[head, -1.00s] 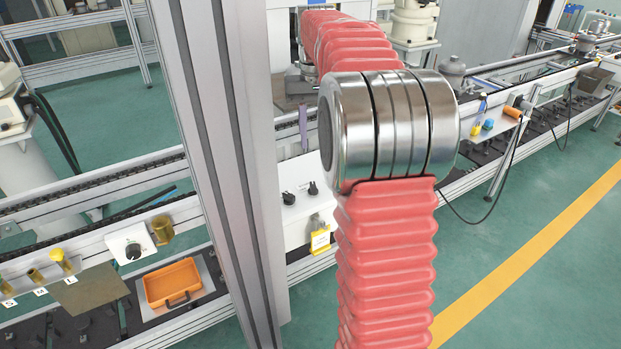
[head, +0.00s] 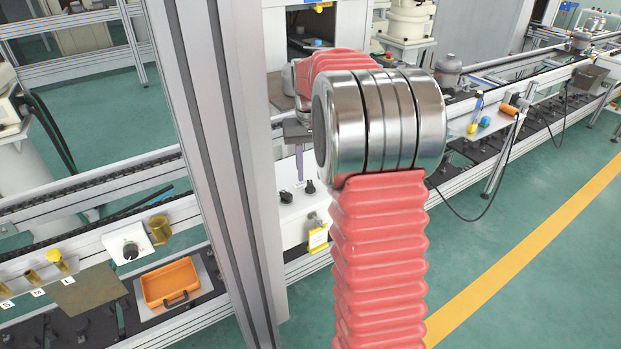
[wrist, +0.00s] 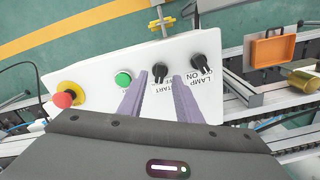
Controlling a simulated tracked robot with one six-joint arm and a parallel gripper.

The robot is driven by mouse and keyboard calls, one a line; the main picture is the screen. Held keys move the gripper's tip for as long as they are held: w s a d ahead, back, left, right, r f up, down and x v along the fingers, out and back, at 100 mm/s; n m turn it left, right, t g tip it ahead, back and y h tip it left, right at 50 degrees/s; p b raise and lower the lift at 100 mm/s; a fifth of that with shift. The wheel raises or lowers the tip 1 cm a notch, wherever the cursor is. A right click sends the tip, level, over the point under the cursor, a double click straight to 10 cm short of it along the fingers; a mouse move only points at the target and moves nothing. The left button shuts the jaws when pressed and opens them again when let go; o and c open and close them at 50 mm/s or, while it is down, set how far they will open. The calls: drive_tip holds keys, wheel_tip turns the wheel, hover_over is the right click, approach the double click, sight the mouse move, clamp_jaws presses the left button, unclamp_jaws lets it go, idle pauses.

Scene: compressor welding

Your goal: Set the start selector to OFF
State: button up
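The start selector is a black knob (wrist: 160,72) on a white control panel (wrist: 95,65). In the wrist view the upside-down START label is partly visible beside it. In the head view it appears to be the right black knob (head: 310,186). My gripper (wrist: 159,80) has two purple fingers, spread apart with a gap between them. In the wrist view the knob shows in line with that gap, at the fingertips; contact is not visible. In the head view my gripper (head: 299,172) hangs above the panel near the knobs. The knob's exact setting is hard to read.
The black LAMP knob (wrist: 200,63) is right of the start selector in the wrist view. A green button (wrist: 123,78) and a red emergency button (wrist: 64,99) are to the left. A grey upright post (head: 222,170) stands left of my arm.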

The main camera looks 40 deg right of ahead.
sight(310, 183)
drive_tip(key=shift+f, duration=1.5)
clamp_jaws()
